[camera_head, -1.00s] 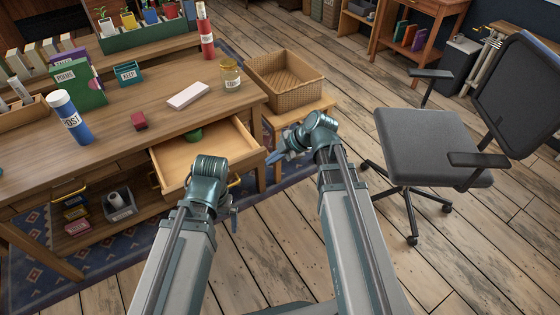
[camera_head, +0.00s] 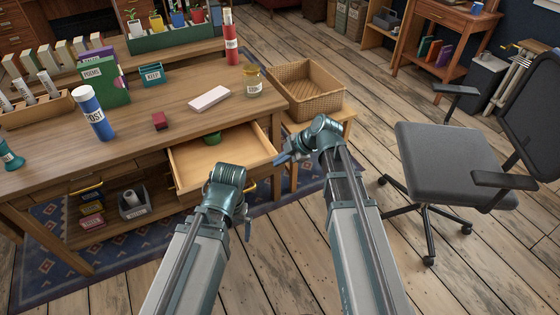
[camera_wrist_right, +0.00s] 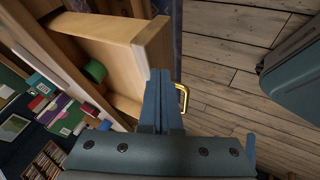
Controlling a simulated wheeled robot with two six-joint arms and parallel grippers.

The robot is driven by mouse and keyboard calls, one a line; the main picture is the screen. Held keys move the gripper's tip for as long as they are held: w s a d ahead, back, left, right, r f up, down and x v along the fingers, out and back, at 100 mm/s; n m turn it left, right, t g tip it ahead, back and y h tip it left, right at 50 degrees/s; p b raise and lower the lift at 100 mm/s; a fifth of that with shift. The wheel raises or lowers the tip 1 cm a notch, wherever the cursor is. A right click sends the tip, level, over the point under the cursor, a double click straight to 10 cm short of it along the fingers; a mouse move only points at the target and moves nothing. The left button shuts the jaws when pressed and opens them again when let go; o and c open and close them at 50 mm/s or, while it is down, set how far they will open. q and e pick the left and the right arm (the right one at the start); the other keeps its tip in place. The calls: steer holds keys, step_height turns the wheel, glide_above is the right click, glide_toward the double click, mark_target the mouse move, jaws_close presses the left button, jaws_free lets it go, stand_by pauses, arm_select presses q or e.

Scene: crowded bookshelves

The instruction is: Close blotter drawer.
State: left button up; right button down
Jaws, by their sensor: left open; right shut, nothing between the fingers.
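A wooden drawer (camera_head: 200,165) is pulled out of the desk's front in the head view. A green round item (camera_head: 212,138) lies inside at its back. My left gripper (camera_head: 247,228) is below and in front of the drawer, its fingers mostly hidden behind my wrist. My right gripper (camera_head: 283,158) is at the drawer's right front corner, shut and empty. In the right wrist view, the shut fingers (camera_wrist_right: 163,100) are right by the drawer's front panel (camera_wrist_right: 152,45), beside the brass handle (camera_wrist_right: 183,98). I cannot tell whether they touch it.
A wicker basket (camera_head: 305,100) stands right of the desk. An office chair (camera_head: 445,160) stands further right, with bare floor between.

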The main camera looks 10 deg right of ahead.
steer(key=w+a, duration=0.2)
steer(key=w, duration=0.4)
steer(key=w+a, duration=0.2)
steer(key=w, duration=0.5)
steer(key=w+a, duration=0.2)
steer(key=w, duration=0.5)
steer(key=shift+w+a, duration=0.1)
steer(key=shift+a, duration=0.2)
